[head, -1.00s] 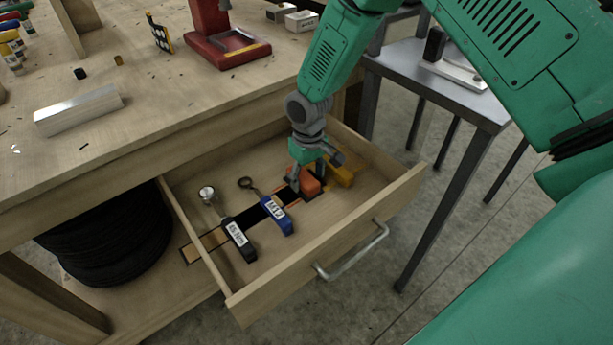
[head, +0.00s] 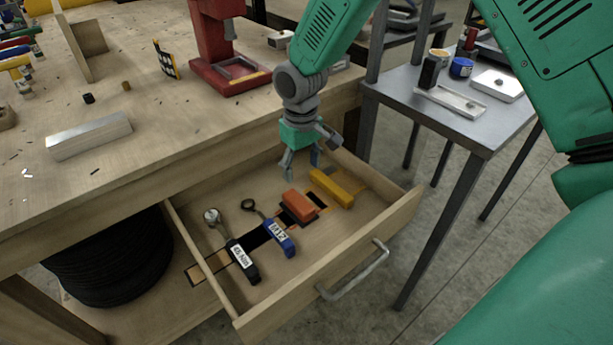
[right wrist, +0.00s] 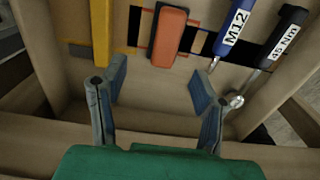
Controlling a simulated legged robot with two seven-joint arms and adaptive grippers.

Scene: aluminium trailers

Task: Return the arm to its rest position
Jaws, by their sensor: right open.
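My right gripper (head: 302,172) is open and empty above the back part of the open drawer (head: 365,230). Its parted fingers also show in the right wrist view (right wrist: 155,85). Below it in the drawer lie an orange block (head: 300,203) and a yellow block (head: 332,187), side by side; the wrist view shows both the orange block (right wrist: 170,35) and the yellow block (right wrist: 101,30) beyond the fingers. A blue-handled tool marked M12 (head: 280,240) and a black-handled tool marked 45 Nm (head: 244,266) lie to their left. My left gripper is out of view.
The wooden workbench (head: 130,165) above the drawer carries a metal bar (head: 89,136) and a red press (head: 218,50). A grey side table (head: 450,130) with small containers stands at the right. Black tires (head: 110,260) lie under the bench.

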